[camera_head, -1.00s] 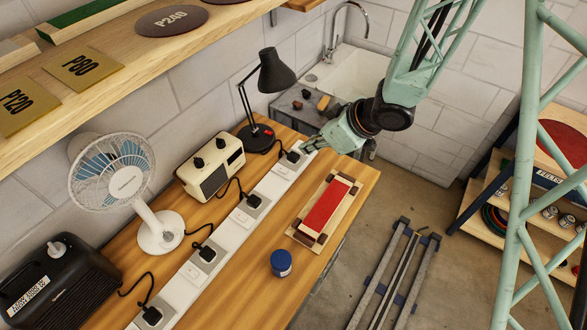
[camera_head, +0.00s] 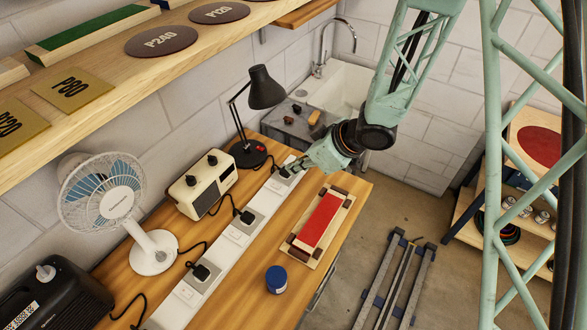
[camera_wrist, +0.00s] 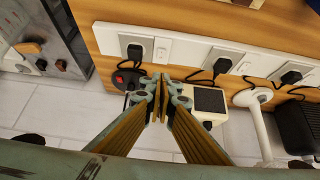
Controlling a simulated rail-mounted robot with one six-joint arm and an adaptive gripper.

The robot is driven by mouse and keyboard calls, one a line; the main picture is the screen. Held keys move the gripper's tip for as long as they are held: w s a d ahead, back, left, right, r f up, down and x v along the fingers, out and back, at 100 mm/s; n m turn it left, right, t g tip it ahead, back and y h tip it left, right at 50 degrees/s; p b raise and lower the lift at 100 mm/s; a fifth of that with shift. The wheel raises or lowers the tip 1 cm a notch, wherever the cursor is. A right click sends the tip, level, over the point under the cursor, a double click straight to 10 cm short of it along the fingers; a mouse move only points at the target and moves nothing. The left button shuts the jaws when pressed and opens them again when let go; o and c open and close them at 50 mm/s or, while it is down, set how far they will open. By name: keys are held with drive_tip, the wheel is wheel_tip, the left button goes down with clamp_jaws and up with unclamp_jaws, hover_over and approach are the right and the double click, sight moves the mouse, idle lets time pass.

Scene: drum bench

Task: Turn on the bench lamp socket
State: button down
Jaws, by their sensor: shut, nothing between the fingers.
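The bench lamp (camera_head: 264,90) is black and stands at the far end of the bench. Its base with a red button also shows in the wrist view (camera_wrist: 122,80). The lamp's black plug (camera_wrist: 134,48) sits in the end socket of the white socket strip (camera_head: 236,237). A white rocker switch (camera_wrist: 161,50) is beside that plug; its on or off state is too small to read. My gripper (camera_wrist: 159,82) is shut and empty, its tips just below this switch in the wrist view. In the head view my gripper (camera_head: 298,170) is over the strip's far end; contact cannot be told.
A fan (camera_head: 105,190), a cream radio (camera_head: 203,185) and a black device (camera_head: 58,295) line the wall side, with cables to the strip. A red-topped wooden block (camera_head: 320,220) and a blue jar (camera_head: 276,279) are on the other side. A shelf (camera_head: 150,75) overhangs at left.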

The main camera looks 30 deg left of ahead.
hover_over(276, 186)
drive_tip(key=d, duration=0.2)
wheel_tip(276, 186, down, 7)
drive_tip(key=shift+a+f, duration=0.1)
drive_tip(key=shift+d+f, duration=0.15)
drive_tip(key=shift+f, duration=0.8)
drive_tip(key=shift+d+f, duration=0.1)
drive_tip(key=shift+f, duration=0.85)
drive_tip(key=shift+f+b, duration=0.2)
drive_tip(key=shift+b, duration=0.15)
